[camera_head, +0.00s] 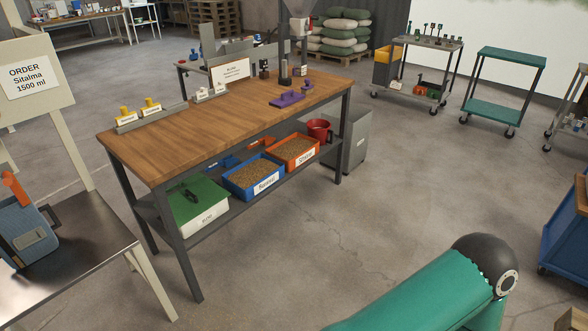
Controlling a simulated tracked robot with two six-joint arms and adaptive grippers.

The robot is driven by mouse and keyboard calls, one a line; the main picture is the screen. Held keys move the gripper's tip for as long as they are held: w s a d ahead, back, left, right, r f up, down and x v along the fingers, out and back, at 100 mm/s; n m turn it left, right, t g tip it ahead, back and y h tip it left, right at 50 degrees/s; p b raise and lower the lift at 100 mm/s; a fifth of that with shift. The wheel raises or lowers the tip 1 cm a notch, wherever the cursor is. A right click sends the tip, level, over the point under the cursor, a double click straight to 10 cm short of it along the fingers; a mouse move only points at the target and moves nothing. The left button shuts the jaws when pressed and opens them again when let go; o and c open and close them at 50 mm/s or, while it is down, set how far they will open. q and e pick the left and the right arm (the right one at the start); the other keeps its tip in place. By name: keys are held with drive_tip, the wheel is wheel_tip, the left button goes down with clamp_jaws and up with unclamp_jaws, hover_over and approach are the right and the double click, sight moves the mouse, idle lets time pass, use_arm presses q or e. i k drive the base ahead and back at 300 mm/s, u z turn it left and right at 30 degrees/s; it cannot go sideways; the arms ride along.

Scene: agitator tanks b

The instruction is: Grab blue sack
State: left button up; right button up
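A blue, fabric-looking bag-like object (32,236) stands at the far left, partly cut off by the picture edge. It rests on a dark-topped table (95,232). It has a grey patch on its front, and an orange piece sticks up above it. It is the only thing here that resembles a blue sack, but I cannot tell for certain that it is one. Neither of my grippers is in view. A green arm link with a black joint, which looks like mine, shows at the lower right, well apart from the blue object.
An order sign (28,80) stands behind the dark table. A wooden workbench (190,130) with labelled bins on its lower shelf fills the middle. Green and white sacks (340,32) are stacked on a pallet behind. A teal cart (503,84) stands at right. The floor between is clear.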

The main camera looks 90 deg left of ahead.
sight(27, 236)
drive_tip(key=z, duration=0.55)
drive_tip(key=i, duration=0.3)
drive_tip(key=u, duration=3.25)
drive_tip(key=i, duration=0.35)
drive_tip(key=u, duration=2.6)
drive_tip(key=i, duration=2.1)
drive_tip(key=z, duration=0.4)
